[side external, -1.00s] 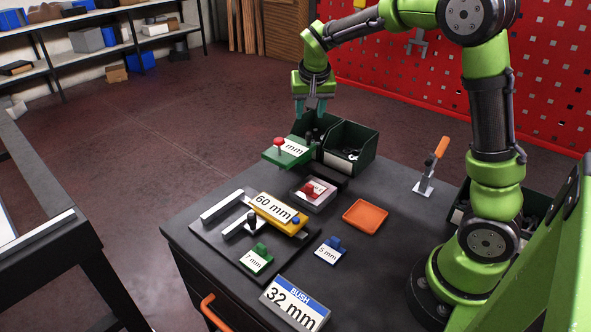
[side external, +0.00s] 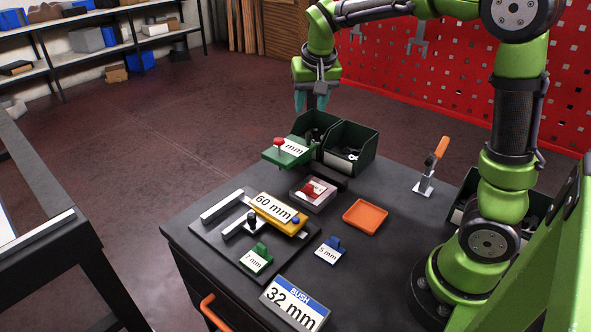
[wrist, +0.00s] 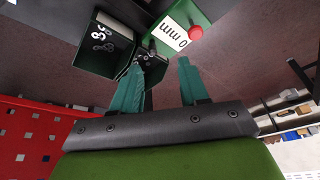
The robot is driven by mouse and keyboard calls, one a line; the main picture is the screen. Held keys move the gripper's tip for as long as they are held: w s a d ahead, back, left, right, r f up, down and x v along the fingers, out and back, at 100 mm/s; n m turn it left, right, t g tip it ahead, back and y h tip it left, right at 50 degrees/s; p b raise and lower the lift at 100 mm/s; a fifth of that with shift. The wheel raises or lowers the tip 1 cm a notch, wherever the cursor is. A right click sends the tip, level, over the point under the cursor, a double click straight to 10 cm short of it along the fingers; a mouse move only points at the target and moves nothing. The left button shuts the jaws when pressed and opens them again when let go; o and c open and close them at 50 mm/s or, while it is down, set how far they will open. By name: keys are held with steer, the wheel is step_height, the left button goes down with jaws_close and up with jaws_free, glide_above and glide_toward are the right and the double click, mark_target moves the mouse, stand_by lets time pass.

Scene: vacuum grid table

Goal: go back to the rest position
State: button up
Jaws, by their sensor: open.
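My gripper (side external: 311,101) hangs in the air above the dark green bins at the back of the table in the side view. Its two teal fingers are apart with nothing between them. In the wrist view my gripper (wrist: 165,75) shows the same open fingers, with the bins beyond the fingertips. No marked rest place is visible.
Below stand an open green bin (side external: 367,143) with small parts and a green block with a red knob (side external: 279,143). A yellow 60 mm block (side external: 267,209), an orange tray (side external: 365,217) and an orange-handled clamp (side external: 440,148) occupy the table. The air around my gripper is clear.

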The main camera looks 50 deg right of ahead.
steer(key=s+a+n+t+y, duration=0.1)
steer(key=s+a+t+y, duration=0.1)
steer(key=s+a, duration=0.4)
steer(key=s+a+r+n+t+y, duration=0.1)
steer(key=s+a, duration=0.5)
steer(key=s, duration=0.6)
steer(key=shift+s+a+n+t+y, duration=0.15)
steer(key=shift+a+n+t+y, duration=0.1)
steer(key=shift+n+t+y, duration=0.4)
steer(key=shift+r, duration=0.1)
